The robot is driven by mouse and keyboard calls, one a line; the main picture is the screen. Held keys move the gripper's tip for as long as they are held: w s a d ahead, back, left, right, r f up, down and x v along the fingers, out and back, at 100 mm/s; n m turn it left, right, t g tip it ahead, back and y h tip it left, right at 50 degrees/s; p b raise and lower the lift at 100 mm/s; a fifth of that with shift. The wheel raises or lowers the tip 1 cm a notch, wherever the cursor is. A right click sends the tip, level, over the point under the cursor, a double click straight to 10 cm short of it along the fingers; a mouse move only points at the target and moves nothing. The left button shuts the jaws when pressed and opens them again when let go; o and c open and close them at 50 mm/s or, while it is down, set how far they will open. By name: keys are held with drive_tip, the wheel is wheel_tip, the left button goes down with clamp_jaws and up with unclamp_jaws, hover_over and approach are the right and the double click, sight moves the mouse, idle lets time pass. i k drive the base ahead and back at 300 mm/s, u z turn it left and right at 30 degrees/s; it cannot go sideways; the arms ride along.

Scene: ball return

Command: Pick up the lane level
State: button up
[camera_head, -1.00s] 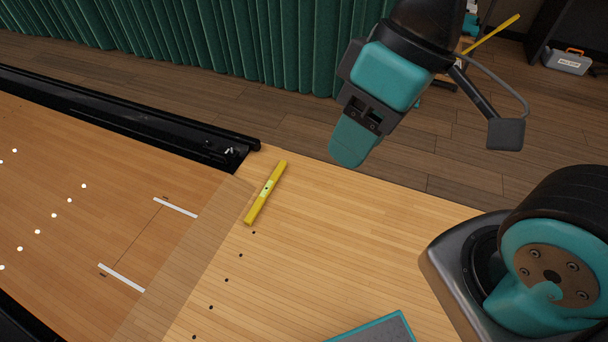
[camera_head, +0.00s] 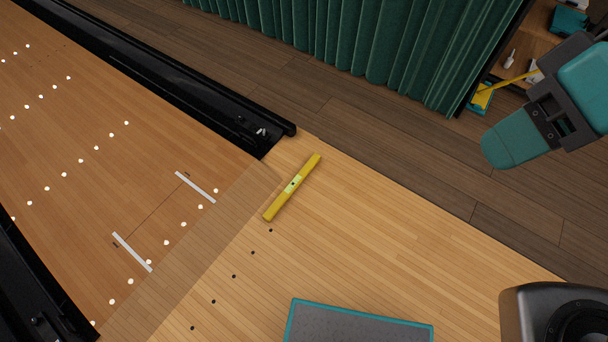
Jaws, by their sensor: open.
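The lane level (camera_head: 292,187) is a yellow bar with a paler middle section. It lies flat on the light wood of the approach (camera_head: 370,230), beside the edge of the lane and close to the end of the black gutter. My gripper (camera_head: 510,148) is at the upper right, well to the right of the level and apart from it. Its teal finger points down and left. The gap between the fingers is hard to see from this side, and nothing shows held in it.
A black gutter (camera_head: 185,75) runs along the lane (camera_head: 80,150). A grey mat-like panel with a teal rim (camera_head: 360,322) lies at the bottom. A green curtain (camera_head: 370,40) hangs at the back. Shelving (camera_head: 530,60) stands top right. The wood around the level is clear.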

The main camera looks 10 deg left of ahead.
sight(288, 192)
drive_tip(key=u, duration=0.15)
drive_tip(key=i, duration=0.7)
drive_tip(key=u, duration=0.8)
drive_tip(key=i, duration=0.6)
drive_tip(key=u, duration=0.6)
